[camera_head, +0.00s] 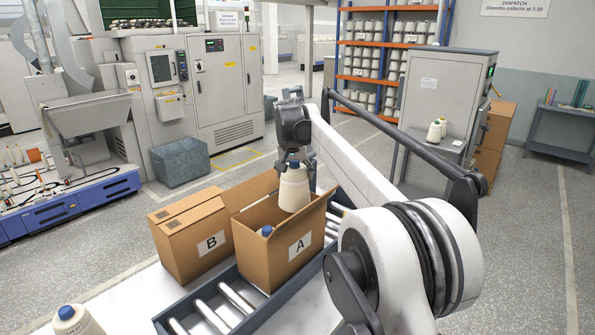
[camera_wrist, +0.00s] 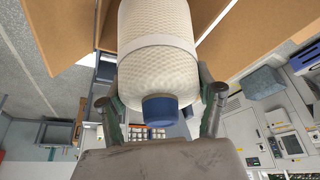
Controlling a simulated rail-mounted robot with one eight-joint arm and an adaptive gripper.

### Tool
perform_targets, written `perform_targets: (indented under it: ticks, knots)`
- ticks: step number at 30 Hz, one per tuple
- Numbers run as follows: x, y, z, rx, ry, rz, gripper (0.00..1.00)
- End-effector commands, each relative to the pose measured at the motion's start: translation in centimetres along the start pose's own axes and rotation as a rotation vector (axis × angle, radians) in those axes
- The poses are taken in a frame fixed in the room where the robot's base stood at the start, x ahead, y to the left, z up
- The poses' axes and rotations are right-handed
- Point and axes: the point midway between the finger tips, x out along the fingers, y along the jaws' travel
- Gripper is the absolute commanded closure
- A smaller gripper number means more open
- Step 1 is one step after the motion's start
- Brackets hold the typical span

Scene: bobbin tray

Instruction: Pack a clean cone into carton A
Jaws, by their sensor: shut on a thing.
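A cream cone (camera_head: 294,190) with a blue tip hangs upright in my gripper (camera_head: 295,163), over the open top of carton A. In the wrist view the cone (camera_wrist: 160,60) shows large, with its blue tip between the fingers of my gripper (camera_wrist: 160,112). Carton A (camera_head: 280,251) is an open brown box with a white label "A", standing on the roller conveyor. A blue tip of another cone (camera_head: 266,231) shows inside carton A at its left. The cone's lower end appears at or just inside the carton's rim; I cannot tell its exact depth.
A closed carton B (camera_head: 193,238) stands left of carton A. Another cone (camera_head: 75,322) with a blue tip is at the bottom left. The rollers (camera_head: 222,304) in front of carton A are bare.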

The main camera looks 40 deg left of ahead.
Motion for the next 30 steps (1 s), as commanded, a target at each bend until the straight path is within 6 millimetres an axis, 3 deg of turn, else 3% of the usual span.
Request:
perform_targets:
  ticks: [18,30]
  knots:
    - [5.8,-1.5,3.1,-0.014,0.0,-0.006,0.73]
    - [9.6,-0.4,4.4,-0.003,0.0,-0.001,0.73]
